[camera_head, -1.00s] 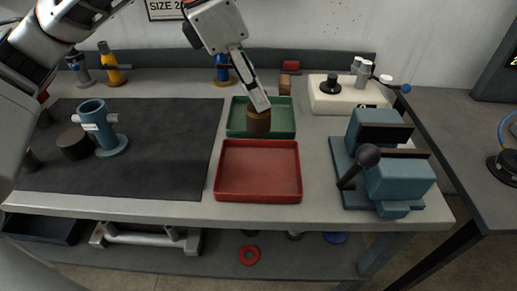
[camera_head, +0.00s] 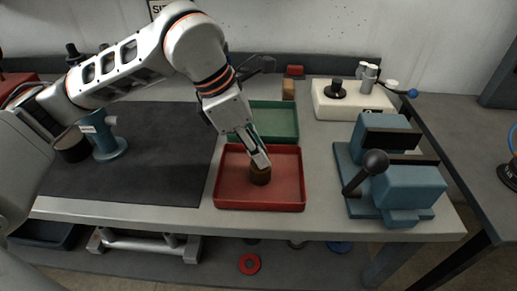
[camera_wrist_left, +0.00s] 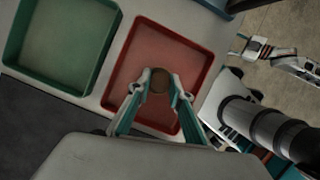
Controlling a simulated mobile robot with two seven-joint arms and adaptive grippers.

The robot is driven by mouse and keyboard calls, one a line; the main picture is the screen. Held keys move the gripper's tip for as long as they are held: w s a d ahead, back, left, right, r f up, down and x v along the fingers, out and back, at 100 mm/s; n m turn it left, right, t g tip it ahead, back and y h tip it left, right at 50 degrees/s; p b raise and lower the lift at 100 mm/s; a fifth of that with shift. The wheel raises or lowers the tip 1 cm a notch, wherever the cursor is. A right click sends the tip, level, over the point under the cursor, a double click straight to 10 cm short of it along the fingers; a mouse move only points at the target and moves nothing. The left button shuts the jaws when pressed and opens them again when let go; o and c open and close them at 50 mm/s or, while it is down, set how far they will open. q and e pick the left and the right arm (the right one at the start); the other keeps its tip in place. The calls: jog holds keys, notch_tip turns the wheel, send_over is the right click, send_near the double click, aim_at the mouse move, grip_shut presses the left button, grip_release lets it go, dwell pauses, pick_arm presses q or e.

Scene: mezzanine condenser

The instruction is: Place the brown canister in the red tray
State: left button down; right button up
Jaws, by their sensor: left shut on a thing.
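The brown canister (camera_head: 260,176) is upright between the fingertips of my left gripper (camera_head: 260,163), which is shut on it. It is over the middle of the red tray (camera_head: 223,200) and inside its outline. I cannot tell whether its base touches the tray floor. In the left wrist view the round top of the canister (camera_wrist_left: 159,81) shows between the two fingertips, with the red tray (camera_wrist_left: 125,60) around it. What looks like my right gripper (camera_wrist_left: 243,46) is small at the right of the wrist view, away from the table.
The green tray (camera_head: 285,105) lies right behind the red one and is empty. A blue machine with a black-knobbed lever (camera_head: 405,185) stands at the right. A dark mat (camera_head: 150,180) covers the left. A white block with fittings (camera_head: 350,103) stands at the back right.

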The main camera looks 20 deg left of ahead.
pick_arm(q)
jog(key=shift+r, duration=0.1)
jog(key=c, duration=1.8)
grip_release()
jog(key=p+v, duration=0.1)
jog(key=v, duration=1.1)
jog(key=shift+s, duration=0.1)
